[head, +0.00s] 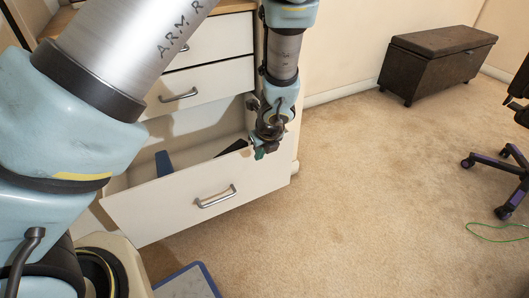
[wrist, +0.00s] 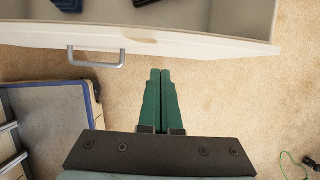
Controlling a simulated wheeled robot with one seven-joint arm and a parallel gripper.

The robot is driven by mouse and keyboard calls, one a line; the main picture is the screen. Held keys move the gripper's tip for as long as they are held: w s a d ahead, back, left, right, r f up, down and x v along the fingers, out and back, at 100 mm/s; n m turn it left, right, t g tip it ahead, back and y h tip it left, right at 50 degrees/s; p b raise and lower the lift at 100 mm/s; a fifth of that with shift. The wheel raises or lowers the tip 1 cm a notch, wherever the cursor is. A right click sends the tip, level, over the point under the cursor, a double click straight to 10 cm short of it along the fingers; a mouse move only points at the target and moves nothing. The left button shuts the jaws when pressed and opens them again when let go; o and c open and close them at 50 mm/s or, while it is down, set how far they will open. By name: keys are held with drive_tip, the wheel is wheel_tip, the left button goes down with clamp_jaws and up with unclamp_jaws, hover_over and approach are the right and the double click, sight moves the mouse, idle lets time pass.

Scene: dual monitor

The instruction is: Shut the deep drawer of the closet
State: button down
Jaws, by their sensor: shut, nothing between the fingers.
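The closet's deep drawer (head: 165,212) is the lowest one and stands open, with a white front and a silver handle (head: 215,197). Its front also crosses the top of the wrist view (wrist: 200,43), with the handle (wrist: 97,60) left of my fingers. My gripper (head: 262,151) is near the right end of the drawer front in the head view. In the wrist view my green gripper (wrist: 160,72) is shut and empty, its tips just outside the front. I cannot tell whether they touch it.
Two shut drawers (head: 208,85) sit above. Dark objects (head: 165,163) lie inside the open drawer. A blue-edged item (head: 190,283) lies on the floor before the closet. Carpet to the right is open, with a dark chest (head: 437,62) and an office chair (head: 505,170) beyond.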

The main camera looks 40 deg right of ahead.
drive_tip(key=shift+w+d+r, duration=0.15)
drive_tip(key=shift+w, duration=1.2)
